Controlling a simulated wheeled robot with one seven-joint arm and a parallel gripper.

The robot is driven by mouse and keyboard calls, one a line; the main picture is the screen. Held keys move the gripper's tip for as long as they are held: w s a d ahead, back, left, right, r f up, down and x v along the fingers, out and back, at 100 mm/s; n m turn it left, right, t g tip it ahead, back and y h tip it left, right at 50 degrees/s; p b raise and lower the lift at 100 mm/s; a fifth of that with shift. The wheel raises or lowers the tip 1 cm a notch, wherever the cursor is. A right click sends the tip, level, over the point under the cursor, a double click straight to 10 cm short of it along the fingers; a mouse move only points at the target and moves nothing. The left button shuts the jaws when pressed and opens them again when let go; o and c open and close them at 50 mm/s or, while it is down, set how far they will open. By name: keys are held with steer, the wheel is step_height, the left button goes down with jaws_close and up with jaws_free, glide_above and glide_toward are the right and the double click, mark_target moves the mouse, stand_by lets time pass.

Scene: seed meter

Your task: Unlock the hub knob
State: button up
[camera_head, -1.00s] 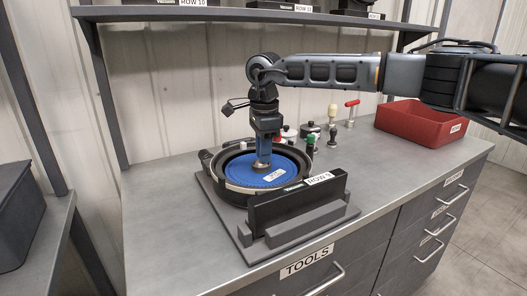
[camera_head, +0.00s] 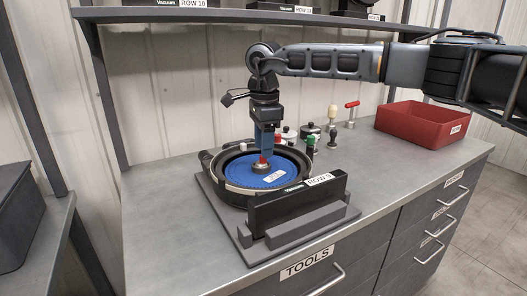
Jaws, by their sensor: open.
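The seed meter (camera_head: 211,190) lies in a grey holder on the bench, with a blue disc (camera_head: 241,181) inside its round black housing.
A red bin (camera_head: 410,124) is at right. A shelf (camera_head: 230,14) runs above.

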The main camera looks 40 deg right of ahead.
step_height(320, 180, up, 5)
steer(key=shift+s+r, duration=0.15)
steer(key=shift+a, duration=0.1)
stand_by(0.6)
